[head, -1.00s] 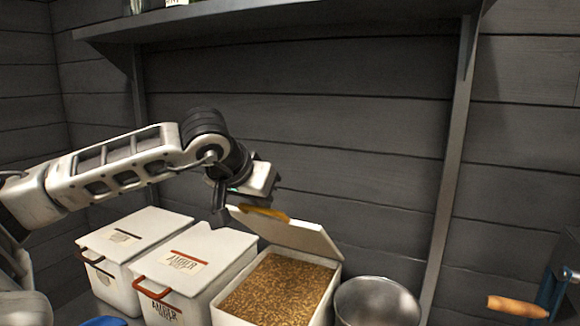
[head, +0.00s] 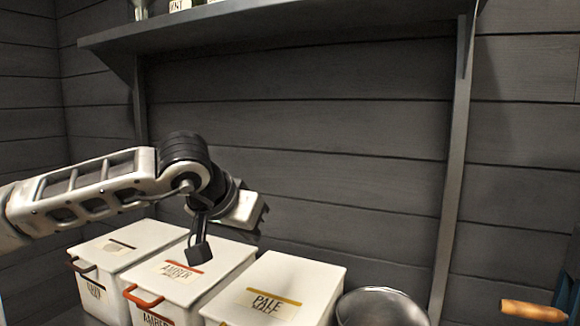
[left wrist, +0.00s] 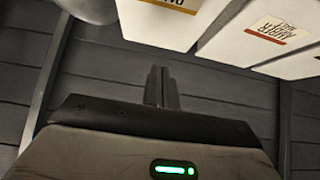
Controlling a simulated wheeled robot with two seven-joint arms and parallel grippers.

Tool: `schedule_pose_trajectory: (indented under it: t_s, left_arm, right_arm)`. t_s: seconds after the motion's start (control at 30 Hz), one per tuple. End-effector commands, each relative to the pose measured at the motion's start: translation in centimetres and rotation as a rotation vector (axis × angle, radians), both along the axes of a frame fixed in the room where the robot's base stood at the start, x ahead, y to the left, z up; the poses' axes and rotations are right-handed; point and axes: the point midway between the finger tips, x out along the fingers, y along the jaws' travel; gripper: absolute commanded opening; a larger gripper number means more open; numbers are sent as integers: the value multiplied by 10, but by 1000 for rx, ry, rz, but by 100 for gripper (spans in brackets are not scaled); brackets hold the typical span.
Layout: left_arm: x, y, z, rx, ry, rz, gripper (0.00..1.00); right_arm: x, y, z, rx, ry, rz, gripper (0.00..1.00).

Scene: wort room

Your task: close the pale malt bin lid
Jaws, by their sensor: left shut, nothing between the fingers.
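The pale malt bin (head: 313,278) stands at the right end of the row of bins. Its white lid, with a label reading PALE, lies flat and looks closed; no grain shows. The left wrist view shows part of the pale malt bin (left wrist: 158,22) at the top. My left gripper (head: 198,252) is shut and empty. In the head view it overlaps the amber bin's lid, left of the pale bin and apart from the pale lid. Its closed fingers also show in the left wrist view (left wrist: 161,84). My right gripper is in neither view.
The amber bin (head: 215,277) and another white bin (head: 140,240) stand left of the pale bin, both lids down. A metal pot (head: 380,308) stands close on the right. A shelf (head: 300,25) runs along the wall above. A wooden handle (head: 533,311) shows at far right.

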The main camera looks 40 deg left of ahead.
Motion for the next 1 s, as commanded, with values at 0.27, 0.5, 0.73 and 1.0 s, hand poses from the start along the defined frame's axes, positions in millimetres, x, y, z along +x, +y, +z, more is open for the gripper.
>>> schedule_pose_trajectory:
  t_s: [0.27, 0.5, 0.73, 1.0]
  left_arm:
    - [-13, -4, -33, 2, 1, 1, 0]
    - [-25, -4, -51, 1, 0, 5, 0]
    - [-26, -4, -50, 0, 0, 4, 0]
    - [-24, -7, -33, 0, 0, 1, 0]
  right_arm:
    - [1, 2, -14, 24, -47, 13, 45]
    - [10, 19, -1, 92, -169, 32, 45]
    - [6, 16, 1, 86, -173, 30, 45]
    - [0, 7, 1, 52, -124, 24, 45]
